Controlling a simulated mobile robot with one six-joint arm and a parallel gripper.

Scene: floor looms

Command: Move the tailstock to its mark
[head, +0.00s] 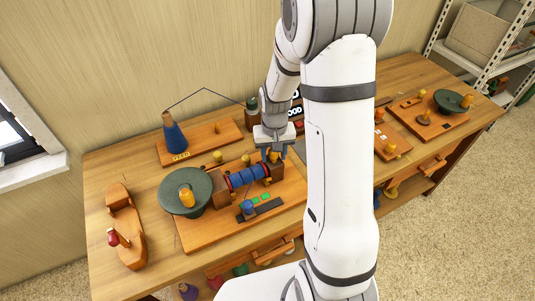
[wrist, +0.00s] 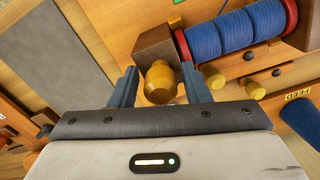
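The winder's wooden board (head: 190,236) lies on the bench. A blue spool with red ends (head: 246,176) lies across it. A dark wooden block at the spool's right end, seemingly the tailstock (head: 278,172), carries a yellow knob. In the wrist view the block (wrist: 157,42) and its rounded yellow knob (wrist: 160,82) are close up. My gripper (wrist: 160,92) is open, one blue-grey finger on each side of the knob. A gap shows on the left; contact on the right is unclear. In the head view my gripper (head: 275,153) is over the block. I cannot make out the mark.
A green disc with a yellow knob (head: 172,193) stands left of the spool. A blue cone labelled FEED (head: 175,138) stands behind. A red-knobbed wooden piece (head: 122,238) lies far left. Bare bench shows between.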

